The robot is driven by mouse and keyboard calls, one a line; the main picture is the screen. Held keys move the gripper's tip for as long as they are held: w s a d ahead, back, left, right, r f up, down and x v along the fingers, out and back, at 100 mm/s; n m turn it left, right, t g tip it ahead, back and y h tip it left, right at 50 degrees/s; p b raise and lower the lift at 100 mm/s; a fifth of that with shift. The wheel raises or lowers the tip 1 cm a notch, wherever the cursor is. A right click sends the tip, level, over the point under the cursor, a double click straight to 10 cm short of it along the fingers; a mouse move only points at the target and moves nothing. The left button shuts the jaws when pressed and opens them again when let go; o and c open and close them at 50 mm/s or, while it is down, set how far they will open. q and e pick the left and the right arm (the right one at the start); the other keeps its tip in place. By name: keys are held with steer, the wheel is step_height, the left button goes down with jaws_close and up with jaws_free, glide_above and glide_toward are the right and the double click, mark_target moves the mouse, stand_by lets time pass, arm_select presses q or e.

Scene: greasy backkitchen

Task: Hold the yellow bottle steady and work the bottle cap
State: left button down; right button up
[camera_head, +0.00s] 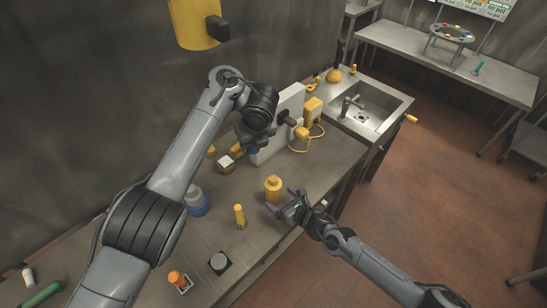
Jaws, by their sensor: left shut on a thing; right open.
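The yellow bottle (273,191) stands upright on the steel counter (232,244), with a narrower yellow top. I cannot tell whether this top is the bottle cap or a bare neck. My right gripper (282,202) is open beside the bottle, its two purple-grey fingers reaching toward its lower right side. My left gripper (253,150) is above and behind the bottle, in front of a white upright panel, and clear of the bottle in the picture. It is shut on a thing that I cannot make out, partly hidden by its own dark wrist.
A slim yellow bottle (239,217), a blue-and-white container (197,202), an orange knob (177,279) and a dark round item (219,262) stand nearer on the counter. A white panel (283,117) with yellow fittings and a sink (362,108) are behind.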

steer(key=shift+v, duration=3.7)
